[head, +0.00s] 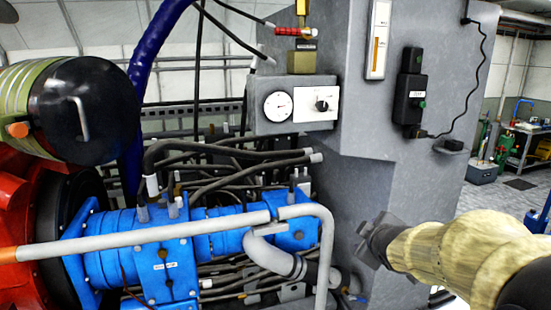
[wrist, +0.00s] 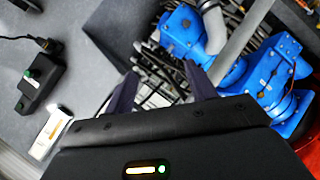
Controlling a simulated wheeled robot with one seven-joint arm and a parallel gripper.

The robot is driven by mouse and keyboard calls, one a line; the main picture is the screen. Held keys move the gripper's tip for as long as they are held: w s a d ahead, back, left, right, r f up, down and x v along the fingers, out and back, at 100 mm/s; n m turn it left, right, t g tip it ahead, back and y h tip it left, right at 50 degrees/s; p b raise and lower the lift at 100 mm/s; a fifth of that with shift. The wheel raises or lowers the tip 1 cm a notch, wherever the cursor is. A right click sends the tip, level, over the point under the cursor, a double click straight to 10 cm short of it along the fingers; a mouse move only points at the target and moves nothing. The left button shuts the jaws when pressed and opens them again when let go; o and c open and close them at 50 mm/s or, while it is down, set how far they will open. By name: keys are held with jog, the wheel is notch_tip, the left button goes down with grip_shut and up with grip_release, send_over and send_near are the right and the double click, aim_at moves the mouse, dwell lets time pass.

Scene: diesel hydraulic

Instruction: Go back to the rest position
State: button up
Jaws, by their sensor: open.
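My gripper (head: 372,240) is at the lower right of the head view, in front of the grey cabinet, at the end of my tan-covered arm. In the wrist view my gripper (wrist: 165,88) shows two dark fingers spread apart with nothing between them. Behind the fingers are dark hoses and blue hydraulic pump parts (wrist: 188,32). The gripper appears apart from the machinery, though the exact gap to the cabinet cannot be told.
The grey cabinet (head: 370,120) carries a gauge (head: 278,106), a knob panel (head: 315,104) and a black switch box (head: 409,92). A blue pump (head: 160,255), a grey handrail (head: 150,235) and hoses fill the left. Open floor (head: 485,197) lies at right.

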jog(key=s+a+f+m+g, duration=0.3)
jog(key=s+f+m+g, duration=0.2)
jog(key=s+f, duration=0.45)
jog(key=s+a+f+m+g, duration=0.3)
jog(key=s+f+m+g, duration=0.15)
jog(key=s+f, duration=0.45)
jog(key=w+d+p+v, duration=0.1)
jog(key=w+p+v, duration=0.1)
jog(key=p+v, duration=1.5)
jog(key=shift+w+r+m+y+p, duration=0.25)
jog(key=shift+r+m+y, duration=0.2)
jog(key=shift+r, duration=0.35)
jog(key=shift+c, duration=0.3)
